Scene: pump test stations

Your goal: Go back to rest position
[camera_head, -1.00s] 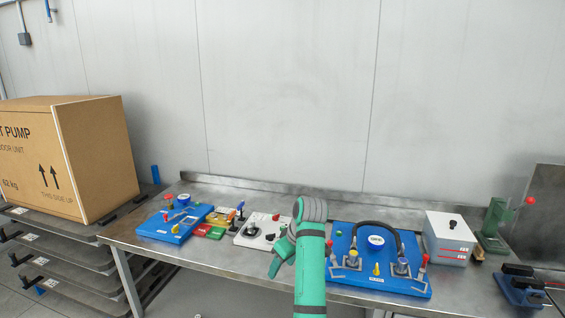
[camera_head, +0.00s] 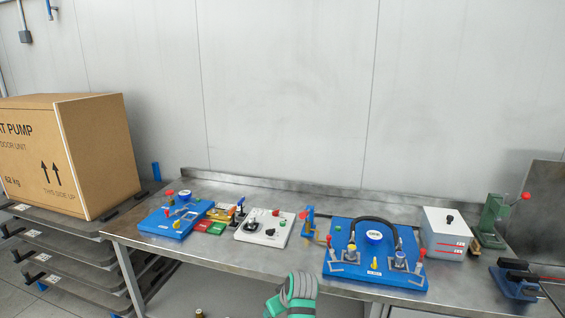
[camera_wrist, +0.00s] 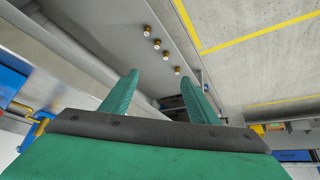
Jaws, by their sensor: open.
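My green arm (camera_head: 300,298) shows at the bottom of the head view, in front of the table's front edge. In the wrist view my gripper (camera_wrist: 160,95) has its two green fingers spread apart, with nothing between them. Its fingertips are out of sight in the head view. The steel table (camera_head: 270,190) carries blue boards and a white board. The large blue pump board (camera_head: 340,235) with a black hose stands at the right of centre.
A white control box (camera_head: 447,235), a green press (camera_head: 493,222) and a dark clamp device (camera_head: 515,283) stand at the right. A smaller blue board (camera_head: 155,222) and a white board (camera_head: 265,230) lie left. A large carton (camera_head: 95,155) rests on racks at far left.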

